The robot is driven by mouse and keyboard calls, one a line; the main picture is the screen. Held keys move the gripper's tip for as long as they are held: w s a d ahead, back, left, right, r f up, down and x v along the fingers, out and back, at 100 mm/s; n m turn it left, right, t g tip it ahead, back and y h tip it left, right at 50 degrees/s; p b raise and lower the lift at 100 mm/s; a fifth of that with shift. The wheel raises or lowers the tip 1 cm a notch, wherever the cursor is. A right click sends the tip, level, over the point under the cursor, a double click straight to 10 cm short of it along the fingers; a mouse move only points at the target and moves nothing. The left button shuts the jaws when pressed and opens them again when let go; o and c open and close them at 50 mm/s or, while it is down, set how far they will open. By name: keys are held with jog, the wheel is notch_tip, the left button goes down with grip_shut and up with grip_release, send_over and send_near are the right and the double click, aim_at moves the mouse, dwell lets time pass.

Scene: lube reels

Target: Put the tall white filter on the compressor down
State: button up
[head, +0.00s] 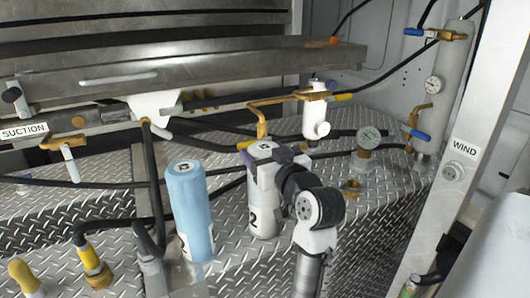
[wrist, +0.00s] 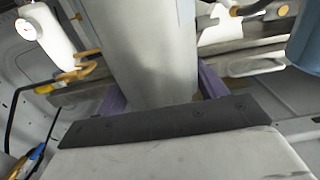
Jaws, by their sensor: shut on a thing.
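The tall white filter (head: 263,216) is an upright cylinder with a dark "2" on its side and a label on top. It is over the diamond-plate metal surface (head: 395,190); I cannot tell whether its base touches. My gripper (head: 264,163) is shut around its upper part, coming from the right. In the wrist view, the filter's pale body (wrist: 145,50) fills the space between the purple fingers of my gripper (wrist: 158,88). The filter's far side and its lower end in the wrist view are hidden. I cannot tell which part is the compressor.
A light blue filter (head: 190,212) stands just left of the white one. A white valve body (head: 316,120) and black hoses are behind. Yellow-handled fittings (head: 93,262) are at front left.

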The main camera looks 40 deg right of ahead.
jog(key=shift+f, duration=0.1)
jog(key=o, duration=1.7)
jog(key=shift+c, duration=0.2)
jog(key=shift+r, duration=0.2)
jog(key=b+v, duration=0.2)
jog(key=v, duration=1)
jog(key=shift+f, duration=0.1)
